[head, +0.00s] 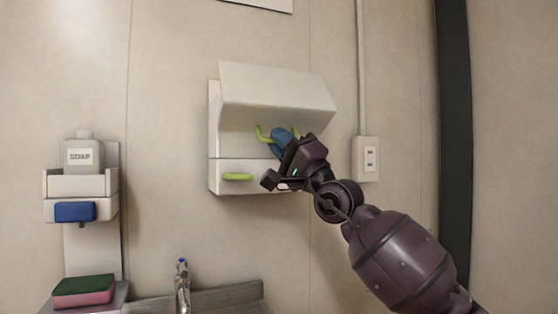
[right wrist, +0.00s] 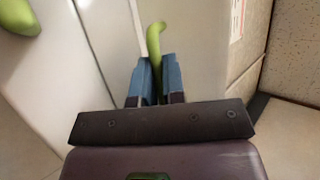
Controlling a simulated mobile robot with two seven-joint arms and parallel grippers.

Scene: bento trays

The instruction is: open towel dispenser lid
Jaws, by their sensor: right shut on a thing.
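The white towel dispenser (head: 214,148) is mounted on the wall in the middle of the head view. Its lid (head: 275,88) shows as a sloped white panel at the top, jutting out over the face below. I cannot tell from this view how far it is open. A curved green handle (head: 262,134) sits under the sloped panel. My right gripper (head: 281,143) is shut on this handle, its blue fingers on either side of it. In the right wrist view, the handle (right wrist: 155,38) rises from between the fingertips (right wrist: 154,78). My left gripper is out of view.
A second green handle (head: 237,177) is on the dispenser's lower front. A wall outlet (head: 366,159) is to the right. At left are a soap holder (head: 83,186) with a soap bottle (head: 83,153), a sponge (head: 83,291) and a faucet (head: 182,285).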

